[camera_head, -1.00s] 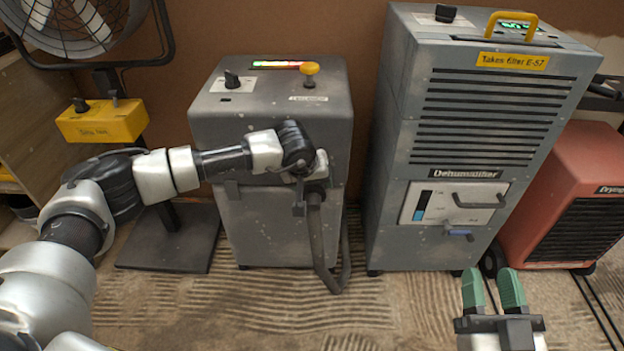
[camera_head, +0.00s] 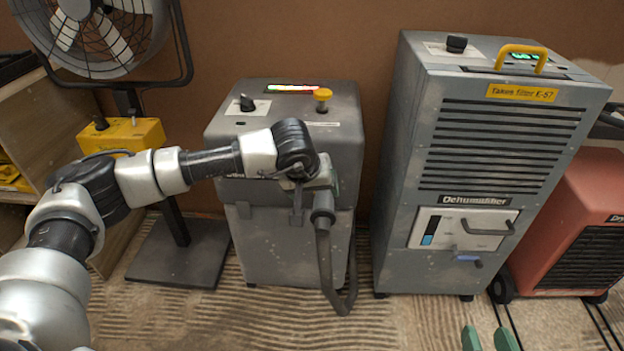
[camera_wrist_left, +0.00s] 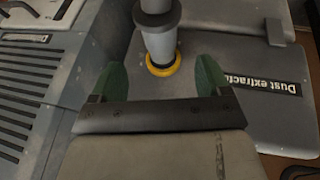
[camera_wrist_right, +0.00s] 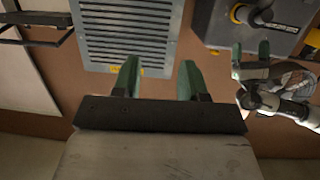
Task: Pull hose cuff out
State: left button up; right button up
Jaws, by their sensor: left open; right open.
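The grey hose cuff (camera_head: 323,203) is at the front of the dust extractor (camera_head: 290,245), with its hose hanging from it. In the left wrist view the cuff (camera_wrist_left: 158,38) meets a yellow ring (camera_wrist_left: 163,68) on the machine's face. My left gripper (camera_wrist_left: 160,72) is open, its green fingers on either side of the cuff with gaps visible. In the head view my left wrist (camera_head: 305,170) partly hides this spot. My right gripper (camera_head: 490,340) is open and empty at the bottom edge, low in front of the dehumidifier; its fingers also show in the right wrist view (camera_wrist_right: 158,80).
The dehumidifier (camera_head: 500,140) stands right of the extractor, with a red dryer (camera_head: 575,225) beyond it. A fan on a stand (camera_head: 178,250) with a yellow box (camera_head: 130,135) is at left. The hose (camera_head: 335,290) loops down to the floor. Ridged floor in front is clear.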

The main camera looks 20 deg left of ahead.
pick_arm(q)
jog(key=shift+v, duration=1.1)
pick_arm(e)
jog(key=shift+s+d+f+g+h, duration=0.15)
jog(key=shift+s+f+g, duration=0.05)
jog(key=shift+f+g, duration=0.2)
jog(key=shift+s+d+f+g+h, duration=0.1)
jog(key=shift+s+f+g+h, duration=0.05)
jog(key=shift+f+g, duration=0.25)
